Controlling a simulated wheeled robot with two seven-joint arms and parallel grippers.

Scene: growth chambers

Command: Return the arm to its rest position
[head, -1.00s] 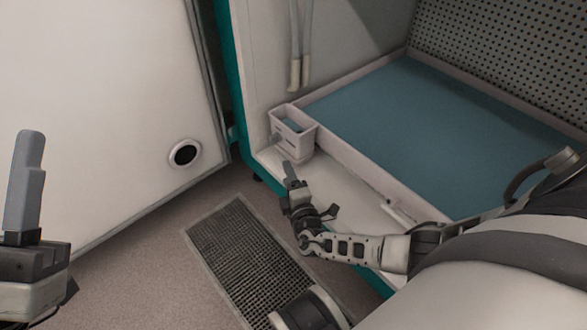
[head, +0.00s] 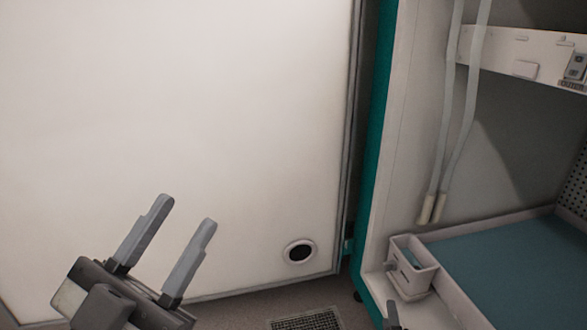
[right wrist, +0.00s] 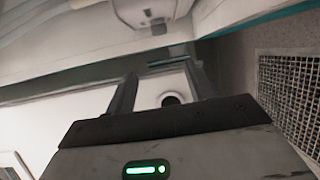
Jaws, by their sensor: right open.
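The white door panel (head: 180,110) with a round dark port (head: 299,252) stands open. Right of it, the chamber holds the small white box (head: 413,280), a blue-floored tray (head: 510,262), hanging tubes (head: 455,120) and a shelf (head: 500,55). A floor grate (head: 308,320) lies below.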

